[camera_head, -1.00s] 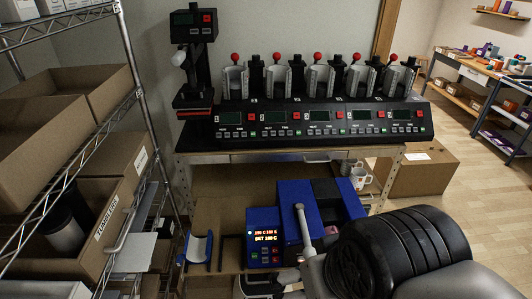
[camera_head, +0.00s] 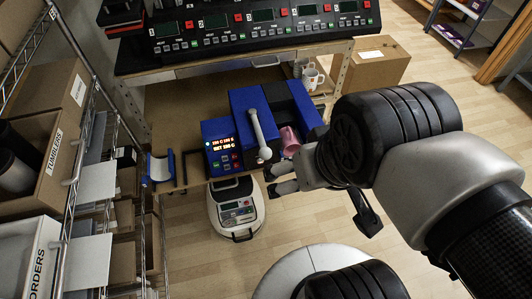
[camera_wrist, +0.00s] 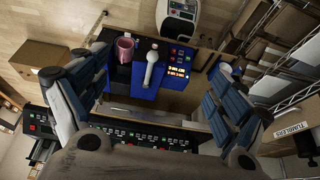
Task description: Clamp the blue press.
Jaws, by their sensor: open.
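The blue press (camera_head: 251,109) stands on the low wooden shelf, with a lit control box (camera_head: 221,146) on its left side. Its grey lever (camera_head: 257,122) ends in a round knob toward the front. A pink mug (camera_head: 289,140) sits at the press, right of the lever; it also shows in the wrist view (camera_wrist: 125,50). My gripper (camera_head: 273,180) is in front of the press, near the lever knob and mug. In the wrist view its fingers (camera_wrist: 160,65) are spread wide with nothing between them, and the lever (camera_wrist: 151,68) shows beyond, apart from them.
White mugs (camera_head: 312,76) and a cardboard box (camera_head: 368,65) are to the right. A wire rack (camera_head: 85,75) with boxes stands left. A white floor device (camera_head: 236,207) is below the shelf front.

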